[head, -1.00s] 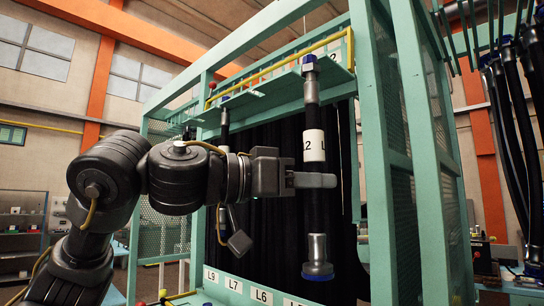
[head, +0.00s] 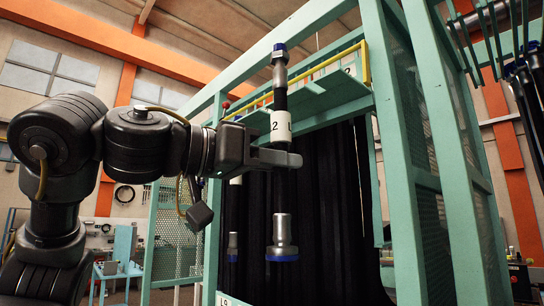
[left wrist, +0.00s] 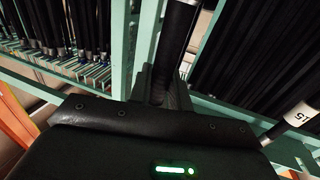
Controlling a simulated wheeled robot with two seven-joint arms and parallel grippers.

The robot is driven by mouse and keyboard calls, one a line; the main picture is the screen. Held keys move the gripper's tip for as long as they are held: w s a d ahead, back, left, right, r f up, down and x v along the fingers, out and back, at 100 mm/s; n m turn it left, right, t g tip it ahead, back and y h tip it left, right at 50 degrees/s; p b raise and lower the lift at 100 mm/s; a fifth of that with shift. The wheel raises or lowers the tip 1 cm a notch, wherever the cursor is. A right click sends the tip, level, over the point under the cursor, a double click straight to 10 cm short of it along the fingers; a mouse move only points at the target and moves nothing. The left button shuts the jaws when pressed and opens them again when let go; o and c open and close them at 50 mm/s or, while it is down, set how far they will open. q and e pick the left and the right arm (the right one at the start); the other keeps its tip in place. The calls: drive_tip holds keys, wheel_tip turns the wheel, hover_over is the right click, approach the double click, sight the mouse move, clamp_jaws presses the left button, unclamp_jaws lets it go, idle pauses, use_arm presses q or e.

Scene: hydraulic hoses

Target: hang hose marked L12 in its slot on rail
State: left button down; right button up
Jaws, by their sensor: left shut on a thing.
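In the left wrist view the hose (left wrist: 177,35) rises from between the fingers. The green slotted rail (head: 318,98) with its yellow bar is behind the hose. The hose's top fitting shows above and in front of it; the slots are hard to make out. My right gripper is not in view.
A green frame post (head: 395,150) with mesh panels stands right of the hose. Dark hoses (head: 320,220) fill the rack behind. More hoses hang at the far right (head: 525,100).

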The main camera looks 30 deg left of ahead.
use_arm(q)
drive_tip(key=w+d+p, duration=0.4)
drive_tip(key=w+p, duration=0.1)
drive_tip(key=w, duration=0.5)
drive_tip(key=shift+w+f+p, duration=0.2)
drive_tip(key=shift+f+p, duration=0.15)
idle(0.7)
idle(0.5)
drive_tip(key=c, duration=1.2)
unclamp_jaws()
